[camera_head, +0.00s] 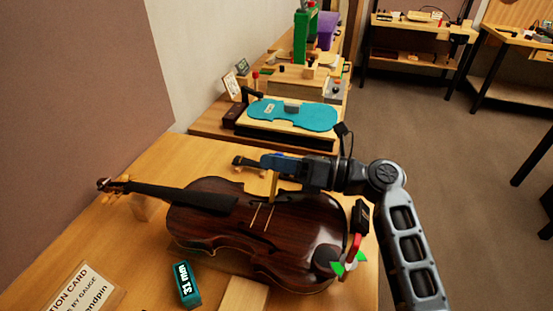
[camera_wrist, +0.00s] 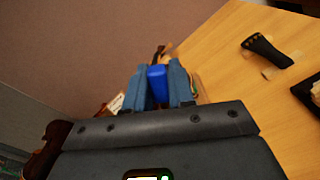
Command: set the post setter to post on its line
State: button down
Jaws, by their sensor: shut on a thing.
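My gripper (camera_head: 268,162) is over the far side of a dark brown violin (camera_head: 210,228), which lies on the bench. In the wrist view its two fingers (camera_wrist: 160,85) are closed on a bright blue piece (camera_wrist: 157,84), which seems to be the handle of the post setter. In the head view a yellow upright piece (camera_head: 274,186) shows just below the fingers; I cannot tell whether it is part of the setter or stands on the violin. Two thin pale lines (camera_head: 262,216) show on the violin's top. The setter's tip is not clear.
A teal block marked 31 mm (camera_head: 187,284) and an instruction card (camera_head: 80,292) lie at the front. A black tailpiece-like part (camera_wrist: 268,48) lies on the bench beyond the violin. A teal violin-shaped plate (camera_head: 300,115) is farther back. Red and green clamp-like parts (camera_head: 352,252) are at the violin's right end.

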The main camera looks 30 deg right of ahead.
jog(key=c, duration=1)
grip_release()
jog(key=shift+c, duration=0.2)
jog(key=shift+d, duration=0.1)
jog(key=b+v, duration=0.1)
jog(key=v, duration=0.6)
jog(key=shift+s+d, duration=0.25)
jog(key=shift+s, duration=0.05)
